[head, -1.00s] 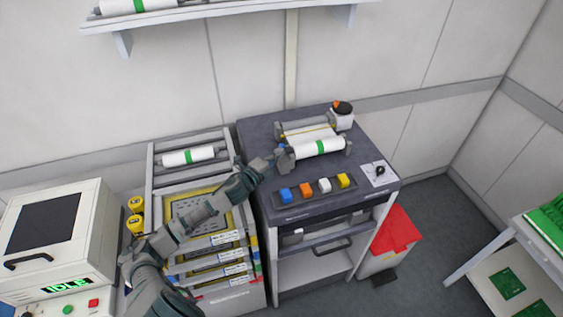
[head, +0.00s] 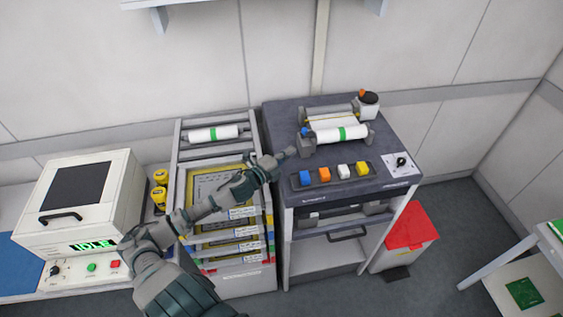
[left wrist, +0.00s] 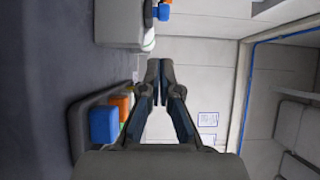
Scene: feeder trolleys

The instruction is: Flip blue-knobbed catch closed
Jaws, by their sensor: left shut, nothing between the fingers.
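The blue-knobbed catch (head: 304,131) sits at the left end of the grey roller unit on top of the dark cabinet. Its blue knob (left wrist: 164,12) also shows at the top of the left wrist view, beyond the fingertips. Whether the catch is open or closed is too small to tell. My left gripper (head: 290,152) is shut and empty, just left of and in front of the catch, apart from it. Its closed fingers (left wrist: 160,72) show in the left wrist view. My right gripper is not in view.
A white roller with a green band (head: 342,134) lies in the unit. A row of blue, orange, white and yellow buttons (head: 325,174) stands in front. A rack (head: 176,150) with another roller stands left, and a red-lidded bin (head: 408,228) right.

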